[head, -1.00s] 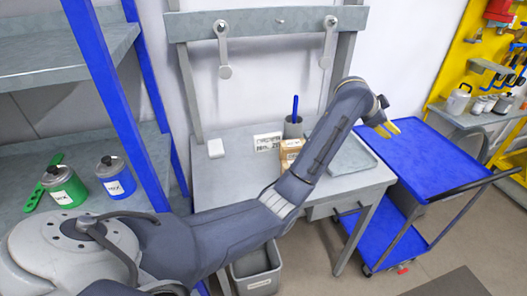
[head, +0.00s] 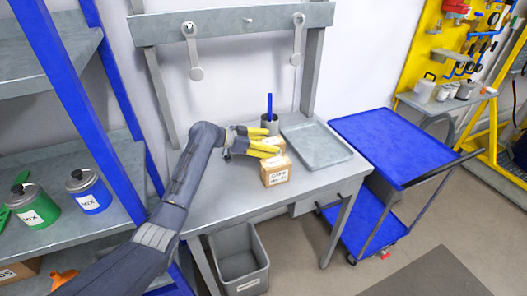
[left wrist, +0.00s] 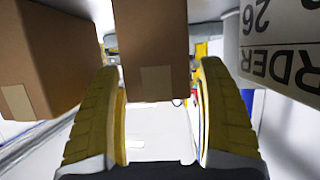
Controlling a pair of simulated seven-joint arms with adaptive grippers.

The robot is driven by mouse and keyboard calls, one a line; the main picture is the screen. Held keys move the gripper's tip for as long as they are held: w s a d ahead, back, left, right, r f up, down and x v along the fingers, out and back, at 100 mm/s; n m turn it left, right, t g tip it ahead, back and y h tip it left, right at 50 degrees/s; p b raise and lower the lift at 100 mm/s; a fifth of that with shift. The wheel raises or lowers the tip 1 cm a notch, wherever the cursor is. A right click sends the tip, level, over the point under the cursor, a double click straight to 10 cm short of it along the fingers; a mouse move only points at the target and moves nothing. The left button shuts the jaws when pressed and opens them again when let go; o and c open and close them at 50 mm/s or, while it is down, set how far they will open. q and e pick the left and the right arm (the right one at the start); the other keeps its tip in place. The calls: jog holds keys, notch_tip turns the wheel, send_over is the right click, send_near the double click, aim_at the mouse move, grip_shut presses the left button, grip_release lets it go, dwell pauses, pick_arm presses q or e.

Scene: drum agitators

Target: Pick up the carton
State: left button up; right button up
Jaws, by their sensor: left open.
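Two brown cartons stand on the grey workbench in the head view. The front carton (head: 277,173) has a white label and is fully lit on its near side. The rear carton (head: 275,143) is mostly hidden by my left gripper (head: 262,141). My left gripper is open, its yellow fingers reaching in from the left, one on the far side and one just above the front carton. In the left wrist view, one carton (left wrist: 152,45) stands ahead between the open fingers (left wrist: 160,110). Another carton (left wrist: 45,65) is left of them. Whether the fingers touch a carton cannot be told.
A printed white label (left wrist: 280,45) is close to the right finger. A grey cup (head: 270,124) with a blue pen stands behind the gripper, and a grey tray (head: 345,155) lies to the right. A blue trolley (head: 385,145) adjoins the bench. A grey bin (head: 240,280) is below.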

aim_at(277, 145)
pick_arm(q)
jog(key=shift+x, duration=1.8)
jog(key=shift+c, duration=0.2)
jog(key=c, duration=1.3)
jog(key=shift+c, duration=0.2)
